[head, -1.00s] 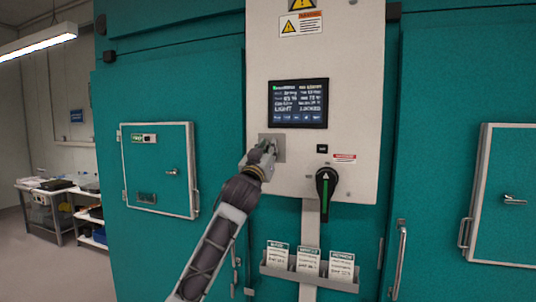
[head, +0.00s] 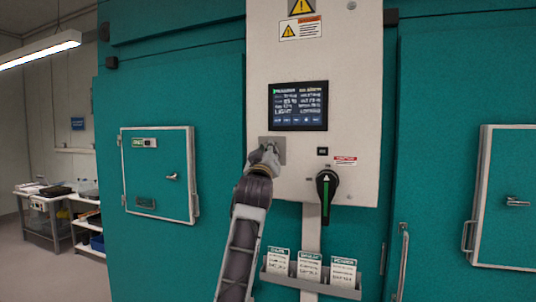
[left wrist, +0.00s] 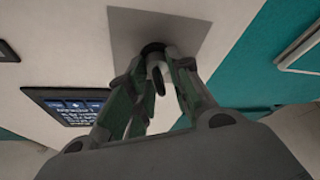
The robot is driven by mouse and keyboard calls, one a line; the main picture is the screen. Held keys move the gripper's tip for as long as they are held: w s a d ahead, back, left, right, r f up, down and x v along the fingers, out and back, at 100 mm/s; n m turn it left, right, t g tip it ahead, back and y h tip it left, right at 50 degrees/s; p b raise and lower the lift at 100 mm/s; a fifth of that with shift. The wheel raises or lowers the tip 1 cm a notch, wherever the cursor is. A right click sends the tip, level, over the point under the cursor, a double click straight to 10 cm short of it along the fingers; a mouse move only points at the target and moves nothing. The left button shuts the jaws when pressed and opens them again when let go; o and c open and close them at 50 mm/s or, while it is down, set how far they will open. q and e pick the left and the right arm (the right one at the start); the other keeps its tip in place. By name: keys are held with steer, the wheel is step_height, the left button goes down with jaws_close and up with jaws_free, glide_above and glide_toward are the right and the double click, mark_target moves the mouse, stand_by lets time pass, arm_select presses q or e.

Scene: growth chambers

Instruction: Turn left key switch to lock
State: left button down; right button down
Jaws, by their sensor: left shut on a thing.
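The key switch plate (head: 278,145) is a grey square on the white control panel (head: 350,100), below the screen. The key switch (left wrist: 155,62) shows in the left wrist view, a dark round collar on the plate (left wrist: 130,28) with a grey key part sticking out. My left gripper (head: 266,152) is at the plate and hides most of the switch in the head view. In the left wrist view its two fingers (left wrist: 158,85) are closed around the key. The lettering around the switch cannot be read. My right gripper is not in view.
The lit screen (head: 298,105) is just above the plate. A black rotary handle with a green stripe (head: 327,188) is to the right. A card rack (head: 310,283) hangs below. Teal chamber doors with latches (head: 172,177) stand on both sides.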

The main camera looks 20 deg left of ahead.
arm_select(q)
steer(key=shift+n, duration=0.6)
steer(key=c, duration=1.6)
jaws_free()
steer(key=shift+v, duration=6.05)
steer(key=shift+d+r, duration=0.1)
